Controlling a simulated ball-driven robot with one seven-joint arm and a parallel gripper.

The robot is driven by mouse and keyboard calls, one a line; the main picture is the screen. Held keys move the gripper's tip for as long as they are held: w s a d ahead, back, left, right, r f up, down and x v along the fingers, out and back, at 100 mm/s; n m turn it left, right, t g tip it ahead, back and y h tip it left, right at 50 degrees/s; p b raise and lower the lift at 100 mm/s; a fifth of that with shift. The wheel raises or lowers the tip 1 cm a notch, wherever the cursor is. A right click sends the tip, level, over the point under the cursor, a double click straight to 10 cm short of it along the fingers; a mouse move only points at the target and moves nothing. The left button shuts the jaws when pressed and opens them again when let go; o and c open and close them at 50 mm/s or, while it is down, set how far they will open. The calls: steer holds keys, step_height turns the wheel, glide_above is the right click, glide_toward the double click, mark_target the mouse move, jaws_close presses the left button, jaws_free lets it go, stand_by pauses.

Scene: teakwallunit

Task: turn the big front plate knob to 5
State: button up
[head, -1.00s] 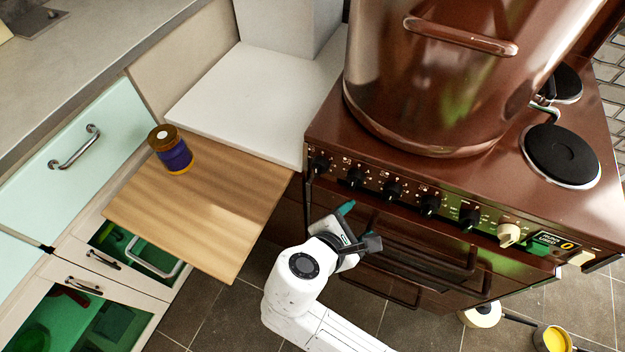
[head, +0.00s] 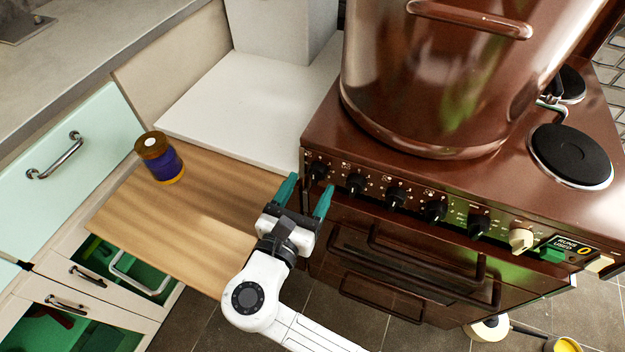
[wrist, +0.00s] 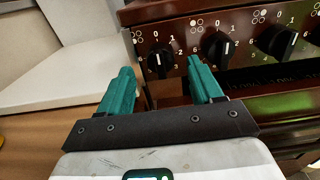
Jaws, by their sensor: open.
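A row of black knobs runs along the brown stove's front panel. Small plate icons and numbers mark them, but I cannot tell which is the big front plate knob. The leftmost knob (head: 318,171) also shows in the wrist view (wrist: 160,63), its white line near 0. The second knob (head: 355,183) is to its right, also in the wrist view (wrist: 216,47). My gripper (head: 310,184) is open and empty, its teal fingers pointing at the panel near the leftmost knob. In the wrist view that knob appears between the fingertips, seemingly beyond them.
A large brown pot (head: 440,90) stands on the stove, hiding part of its top. A black hotplate (head: 571,155) is bare at right. A cream knob (head: 521,240) is farther along the panel. A wooden board (head: 190,220) with a purple-banded jar (head: 160,160) lies left of my gripper.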

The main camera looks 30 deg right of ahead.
steer(key=shift+x, duration=1.35)
steer(key=shift+c, duration=0.2)
steer(key=c, duration=1)
